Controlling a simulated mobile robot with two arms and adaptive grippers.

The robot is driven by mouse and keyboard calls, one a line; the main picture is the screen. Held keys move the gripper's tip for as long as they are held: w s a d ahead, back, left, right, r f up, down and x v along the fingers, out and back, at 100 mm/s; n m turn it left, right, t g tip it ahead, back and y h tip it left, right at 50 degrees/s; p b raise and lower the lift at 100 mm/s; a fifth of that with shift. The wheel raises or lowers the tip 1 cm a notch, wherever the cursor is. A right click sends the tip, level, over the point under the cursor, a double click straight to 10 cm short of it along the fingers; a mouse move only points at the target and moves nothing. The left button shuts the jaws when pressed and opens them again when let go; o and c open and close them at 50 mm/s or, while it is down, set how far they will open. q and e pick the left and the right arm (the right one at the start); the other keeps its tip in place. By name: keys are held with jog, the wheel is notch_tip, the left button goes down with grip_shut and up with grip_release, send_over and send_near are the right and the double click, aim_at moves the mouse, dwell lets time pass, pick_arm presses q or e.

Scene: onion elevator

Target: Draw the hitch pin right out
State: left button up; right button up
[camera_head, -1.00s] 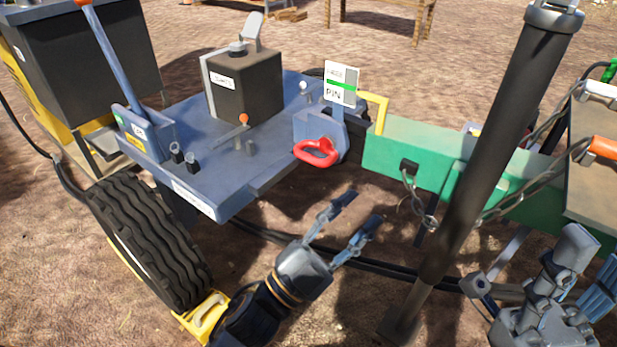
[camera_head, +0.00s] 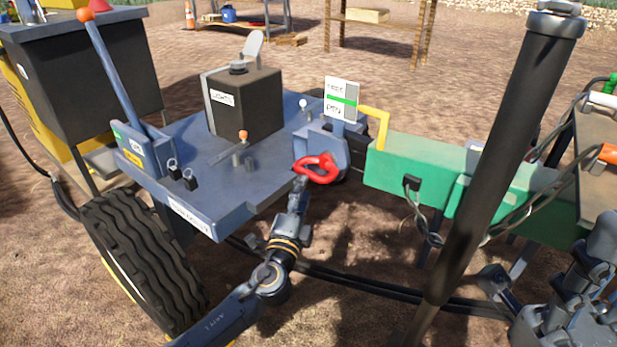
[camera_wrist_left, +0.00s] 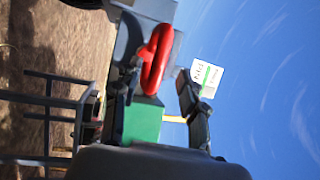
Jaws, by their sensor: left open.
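The hitch pin's red loop handle (camera_head: 317,168) sticks out of the blue hitch block (camera_head: 312,138), below a white and green sign (camera_head: 341,98). The pin's shaft is hidden. My left gripper (camera_head: 300,186) has its fingertips just below and left of the handle in the head view. In the left wrist view, the open fingers (camera_wrist_left: 155,98) are on either side of the red handle (camera_wrist_left: 157,58), which lies ahead of them; I cannot tell whether they touch it. My right gripper (camera_head: 575,290) is at the lower right, partly cut off, its jaw state unclear.
The green drawbar (camera_head: 420,165) runs right from the hitch, with a yellow handle (camera_head: 378,122) near it. A thick black post (camera_head: 490,160) crosses in front. The blue trailer deck (camera_head: 200,165) with a tire (camera_head: 140,260) is at left. Black hoses (camera_head: 380,285) cross the ground below.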

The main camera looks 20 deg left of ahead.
aim_at(309, 175)
pick_arm(q)
jog(key=w, duration=0.4)
jog(key=w+r+b, duration=0.1)
jog(key=shift+w+a, duration=0.1)
jog(key=shift+w, duration=0.3)
grip_shut()
